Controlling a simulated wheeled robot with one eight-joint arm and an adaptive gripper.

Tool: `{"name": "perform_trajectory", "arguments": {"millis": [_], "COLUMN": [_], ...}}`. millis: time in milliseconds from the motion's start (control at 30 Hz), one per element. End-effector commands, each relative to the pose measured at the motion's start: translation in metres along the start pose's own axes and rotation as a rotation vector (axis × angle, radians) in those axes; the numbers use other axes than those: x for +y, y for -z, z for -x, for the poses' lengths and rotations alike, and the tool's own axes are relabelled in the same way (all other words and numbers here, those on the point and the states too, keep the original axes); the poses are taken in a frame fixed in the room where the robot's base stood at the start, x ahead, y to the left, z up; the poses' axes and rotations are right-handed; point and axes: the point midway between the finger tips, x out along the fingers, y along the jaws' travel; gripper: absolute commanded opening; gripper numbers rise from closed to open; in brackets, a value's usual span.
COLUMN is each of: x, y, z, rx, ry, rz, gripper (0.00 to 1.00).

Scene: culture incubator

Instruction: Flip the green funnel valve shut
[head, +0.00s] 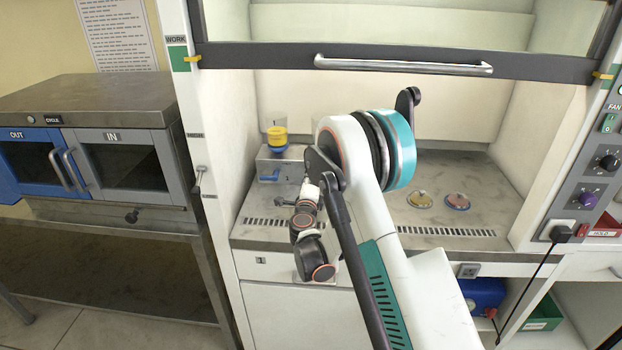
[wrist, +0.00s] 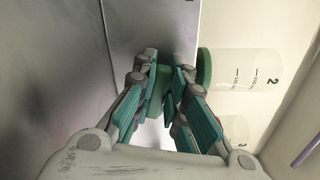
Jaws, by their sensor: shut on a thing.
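In the wrist view, my gripper (wrist: 163,80) is shut on a green piece, the green valve handle (wrist: 158,92), which sits between the teal fingertips. Beside the fingers to the right is a clear funnel marked 2 (wrist: 240,75) with a green collar (wrist: 204,68). Below it in the picture, a second clear vessel marked 3 (wrist: 238,128) is partly hidden by my right finger. In the head view, my arm hides the gripper's tips and the green valve. The metal funnel stand (head: 264,165) shows at left, with a blue valve (head: 269,178) under a yellow-banded funnel (head: 277,138).
The hood's sash (head: 400,58) is raised above my arm. Two round dishes, one yellowish (head: 420,199) and one reddish (head: 458,201), lie on the worktop to the right. The hood's left wall (head: 226,130) stands close to the stand. The worktop at right is mostly clear.

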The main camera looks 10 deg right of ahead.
Motion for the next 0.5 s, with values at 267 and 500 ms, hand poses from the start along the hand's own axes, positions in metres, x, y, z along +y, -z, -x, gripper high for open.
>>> {"name": "perform_trajectory", "arguments": {"millis": [267, 500], "x": [0.0024, 0.0083], "y": [0.0003, 0.0010], "z": [0.0002, 0.0000], "rx": [0.000, 0.000], "ry": [0.000, 0.000], "rz": [0.033, 0.212], "gripper": [0.00, 0.00]}}
